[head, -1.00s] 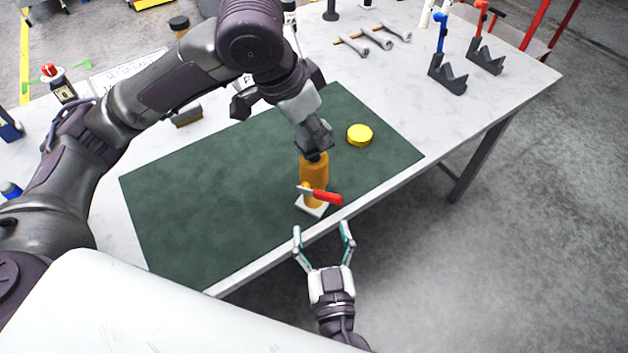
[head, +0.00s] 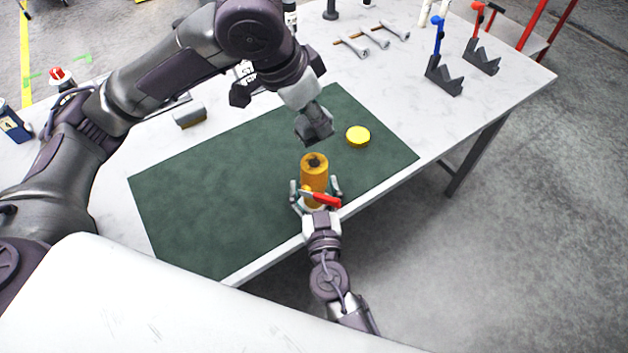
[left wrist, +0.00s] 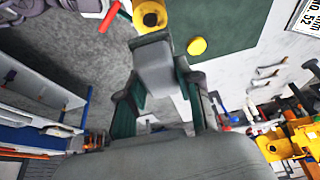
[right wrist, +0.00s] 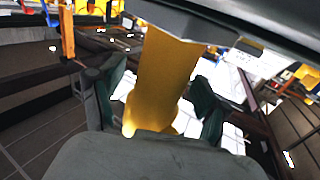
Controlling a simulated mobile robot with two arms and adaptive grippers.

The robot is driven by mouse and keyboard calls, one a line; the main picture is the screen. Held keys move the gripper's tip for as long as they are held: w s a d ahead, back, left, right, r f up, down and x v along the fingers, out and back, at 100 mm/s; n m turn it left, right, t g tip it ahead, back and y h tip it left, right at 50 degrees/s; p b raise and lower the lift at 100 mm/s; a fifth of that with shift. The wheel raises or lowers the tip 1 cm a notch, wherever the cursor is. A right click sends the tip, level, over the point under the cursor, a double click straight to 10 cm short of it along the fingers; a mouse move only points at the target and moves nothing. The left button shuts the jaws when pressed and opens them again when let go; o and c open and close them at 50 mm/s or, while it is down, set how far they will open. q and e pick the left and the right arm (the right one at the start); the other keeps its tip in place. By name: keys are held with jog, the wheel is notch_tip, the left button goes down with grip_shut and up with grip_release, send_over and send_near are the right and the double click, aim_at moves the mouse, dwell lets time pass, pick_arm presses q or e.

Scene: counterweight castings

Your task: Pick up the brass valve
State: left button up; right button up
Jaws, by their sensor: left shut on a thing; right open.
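The brass valve (head: 314,174) stands upright near the front edge of the green mat (head: 220,190), a yellow cylinder with a red lever (head: 325,200) low on its front. My right gripper (head: 316,187) is open, with its fingers on either side of the valve's lower part; contact cannot be told. In the right wrist view the valve (right wrist: 165,75) rises between the fingers. My left gripper (head: 309,110) is shut on a dark grey block (head: 316,128), held above and behind the valve. The block (left wrist: 155,65) also shows between the fingers in the left wrist view.
A yellow disc (head: 358,136) lies on the mat, right of the valve. A brush (head: 189,114) lies left of the mat. Several wrenches (head: 372,38) and two dark V-shaped stands (head: 444,77) are at the back right. The mat's left part is clear.

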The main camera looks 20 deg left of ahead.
aim_at(316, 186)
jog(key=shift+c, duration=0.2)
grip_shut()
